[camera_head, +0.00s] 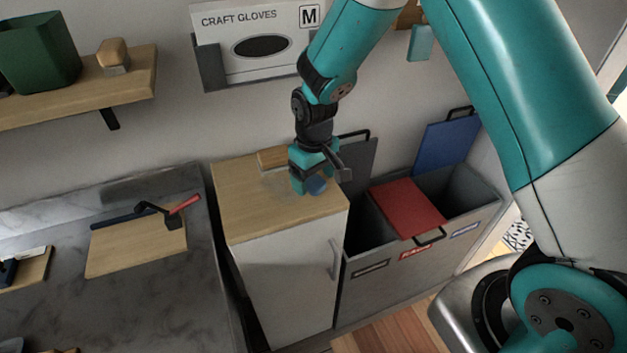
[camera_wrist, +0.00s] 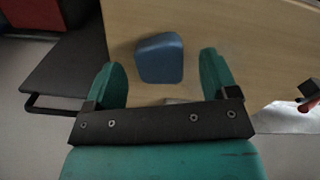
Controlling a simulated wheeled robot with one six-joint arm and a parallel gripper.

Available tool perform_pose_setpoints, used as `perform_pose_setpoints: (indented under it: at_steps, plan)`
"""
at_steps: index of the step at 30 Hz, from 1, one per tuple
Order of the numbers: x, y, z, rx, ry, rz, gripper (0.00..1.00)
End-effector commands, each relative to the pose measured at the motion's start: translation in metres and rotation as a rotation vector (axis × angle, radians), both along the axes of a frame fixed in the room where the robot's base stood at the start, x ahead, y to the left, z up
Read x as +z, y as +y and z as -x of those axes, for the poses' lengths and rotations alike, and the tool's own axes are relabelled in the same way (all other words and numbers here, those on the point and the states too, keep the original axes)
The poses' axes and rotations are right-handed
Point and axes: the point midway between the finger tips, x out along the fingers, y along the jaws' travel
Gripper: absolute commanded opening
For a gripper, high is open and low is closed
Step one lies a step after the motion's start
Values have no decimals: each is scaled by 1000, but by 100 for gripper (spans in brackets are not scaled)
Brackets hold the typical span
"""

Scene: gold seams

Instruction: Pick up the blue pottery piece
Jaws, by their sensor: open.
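The blue pottery piece (camera_wrist: 160,58) lies on the wooden top of a small white cabinet (camera_head: 238,205). In the wrist view it is a rounded, squarish blue block, between and just beyond my fingertips. In the head view it shows as a small blue patch (camera_head: 317,186) beside and partly behind my gripper (camera_head: 315,180). My gripper is open, with one teal finger on each side of the piece in the wrist view (camera_wrist: 165,72). I cannot tell whether either finger touches it.
A wooden block (camera_head: 272,158) sits at the back of the cabinet top. Bins with red (camera_head: 405,207) and blue (camera_head: 445,140) lids stand to the right. A grey counter with a wooden board (camera_head: 130,252) is at left. A craft gloves box (camera_head: 255,48) hangs above.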

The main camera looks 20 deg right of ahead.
Motion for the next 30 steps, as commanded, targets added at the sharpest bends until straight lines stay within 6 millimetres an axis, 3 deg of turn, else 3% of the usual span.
perform_pose_setpoints:
  at_steps: [9, 16, 17, 26, 30]
  plan:
    - [-7, 0, 0, 0, -2, -1, 80]
    - [-7, 0, 0, 0, -1, 0, 27]
    - [-7, 0, 0, 0, -1, 0, 25]
    - [-4, 0, 0, 0, -3, -1, 24]
    - [15, 0, -1, 0, -7, -2, 24]
